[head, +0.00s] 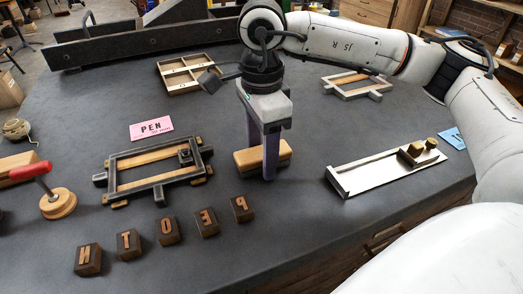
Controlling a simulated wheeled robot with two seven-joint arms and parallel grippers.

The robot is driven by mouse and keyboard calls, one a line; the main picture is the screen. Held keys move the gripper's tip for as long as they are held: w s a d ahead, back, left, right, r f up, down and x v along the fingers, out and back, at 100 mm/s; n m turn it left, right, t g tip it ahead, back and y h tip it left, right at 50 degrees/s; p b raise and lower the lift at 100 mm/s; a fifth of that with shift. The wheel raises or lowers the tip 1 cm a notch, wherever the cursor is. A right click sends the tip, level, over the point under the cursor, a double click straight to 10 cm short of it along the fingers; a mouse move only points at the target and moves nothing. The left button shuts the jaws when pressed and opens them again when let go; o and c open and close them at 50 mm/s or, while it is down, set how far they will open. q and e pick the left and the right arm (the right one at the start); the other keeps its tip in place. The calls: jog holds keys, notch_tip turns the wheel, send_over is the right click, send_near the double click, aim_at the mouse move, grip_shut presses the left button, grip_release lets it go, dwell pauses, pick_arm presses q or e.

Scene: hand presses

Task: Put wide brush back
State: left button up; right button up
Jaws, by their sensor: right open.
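A light wooden block, which looks like the wide brush (282,153), lies on the dark table near the middle. Its underside is hidden, so I cannot see any bristles. My right gripper (262,158) points down over it, its two purple fingers apart, one in front of the block and one behind. I cannot tell whether either finger touches it. My left gripper is not in view.
A dark frame (118,162) and pink card (152,128) lie left. Several letter blocks (168,230) line the front. A red-handled tool (58,203) stands far left. A metal tray (375,172) lies right. A compartment tray (163,75) and another frame (376,92) sit behind.

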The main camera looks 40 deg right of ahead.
aim_at(261, 152)
notch_tip(261, 152, up, 12)
jog(key=shift+r+p, duration=0.2)
jog(key=shift+p, duration=0.15)
